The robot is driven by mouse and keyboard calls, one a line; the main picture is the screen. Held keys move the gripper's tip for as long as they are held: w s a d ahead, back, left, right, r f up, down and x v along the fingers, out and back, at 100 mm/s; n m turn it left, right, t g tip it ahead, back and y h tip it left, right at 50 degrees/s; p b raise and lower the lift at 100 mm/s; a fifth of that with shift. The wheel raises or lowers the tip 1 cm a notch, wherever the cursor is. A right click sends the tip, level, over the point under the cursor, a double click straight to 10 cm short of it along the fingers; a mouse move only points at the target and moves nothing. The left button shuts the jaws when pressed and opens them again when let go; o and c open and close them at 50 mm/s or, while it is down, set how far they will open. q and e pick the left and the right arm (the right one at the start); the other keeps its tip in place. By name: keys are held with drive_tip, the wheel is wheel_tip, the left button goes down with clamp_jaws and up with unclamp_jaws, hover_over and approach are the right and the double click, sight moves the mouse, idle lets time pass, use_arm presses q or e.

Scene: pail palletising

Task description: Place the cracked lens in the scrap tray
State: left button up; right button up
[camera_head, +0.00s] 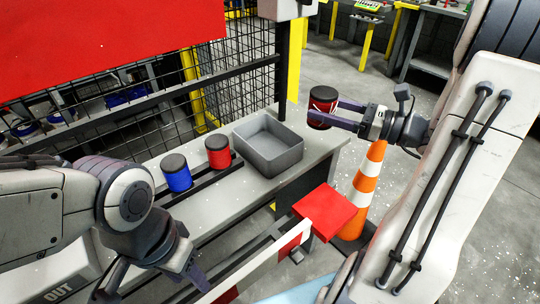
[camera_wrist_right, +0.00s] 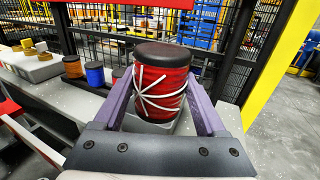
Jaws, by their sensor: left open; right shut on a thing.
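The cracked lens (camera_head: 322,106) is a red cylinder with a black top and white crack lines. It also shows in the right wrist view (camera_wrist_right: 163,85), upright between the purple fingers. My right gripper (camera_head: 335,112) is shut on it and holds it up in the air, to the right of the scrap tray in the head view. The scrap tray (camera_head: 281,159) is a grey, open, empty box on the workbench. In the right wrist view the tray (camera_wrist_right: 132,124) is partly hidden behind the lens. My left gripper (camera_head: 150,284) is open and empty at the bottom left.
A blue lens (camera_head: 177,177) and a plain red lens (camera_head: 218,153) stand on a dark rack on the grey bench (camera_head: 205,205), left of the tray. A wire fence runs behind. A red block (camera_head: 325,209) and an orange-white cone (camera_head: 364,190) are at the bench's front right.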

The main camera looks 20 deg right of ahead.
drive_tip(key=shift+w+a+f+b, duration=0.4)
drive_tip(key=shift+w+a+f, duration=0.9)
drive_tip(key=shift+f, duration=0.45)
drive_tip(key=shift+w+a+f+b, duration=0.4)
drive_tip(key=shift+w+a+f, duration=0.9)
drive_tip(key=shift+f, duration=0.5)
drive_tip(key=shift+w+a+f+b, duration=0.4)
drive_tip(key=shift+w+a+f, duration=0.9)
drive_tip(key=shift+f, duration=0.45)
drive_tip(key=shift+s+a, duration=0.1)
drive_tip(key=shift+f+b, duration=0.45)
drive_tip(key=shift+f, duration=0.25)
drive_tip(key=o, duration=1.3)
drive_tip(key=shift+o, duration=0.2)
drive_tip(key=shift+r, duration=0.15)
